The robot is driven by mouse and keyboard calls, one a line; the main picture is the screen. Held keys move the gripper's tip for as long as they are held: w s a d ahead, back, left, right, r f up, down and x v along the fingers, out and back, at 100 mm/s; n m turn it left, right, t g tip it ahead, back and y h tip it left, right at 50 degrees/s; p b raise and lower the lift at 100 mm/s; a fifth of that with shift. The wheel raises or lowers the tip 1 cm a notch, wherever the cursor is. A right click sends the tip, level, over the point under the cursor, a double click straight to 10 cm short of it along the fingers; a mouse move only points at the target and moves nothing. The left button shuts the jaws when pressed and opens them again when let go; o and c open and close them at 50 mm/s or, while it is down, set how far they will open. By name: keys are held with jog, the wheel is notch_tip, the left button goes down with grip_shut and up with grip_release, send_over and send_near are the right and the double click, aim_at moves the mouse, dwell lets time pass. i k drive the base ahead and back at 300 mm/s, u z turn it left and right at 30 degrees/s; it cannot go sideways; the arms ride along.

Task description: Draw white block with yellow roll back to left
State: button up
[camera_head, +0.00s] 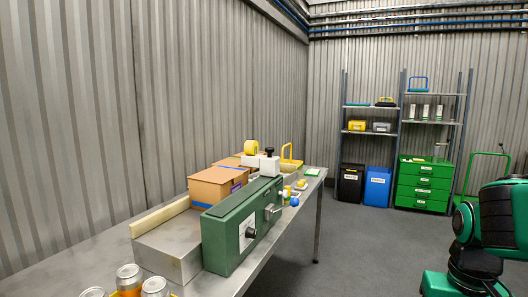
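The yellow roll (251,147) stands upright on the long bench, on the far side of the green machine housing (243,226). A white block (269,166) with a black knob on top is just right of the roll. A lower pale part shows below the roll, and I cannot tell whether it joins the white block. The machine housing and a cardboard box hide the lower parts. My green and black arm (503,212) is at the right edge, well away from the bench. My gripper is not visible.
Cardboard boxes (215,184) sit behind the housing. Cans (129,278) stand at the bench's near end. A yellow-handled item (291,163) and small parts with a blue ball (294,201) lie beyond. Floor (370,245) between bench and arm is clear. Shelves and bins stand at the back.

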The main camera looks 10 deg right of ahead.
aim_at(268, 165)
jog(key=u, duration=0.05)
jog(key=i, duration=1)
jog(key=z, duration=0.05)
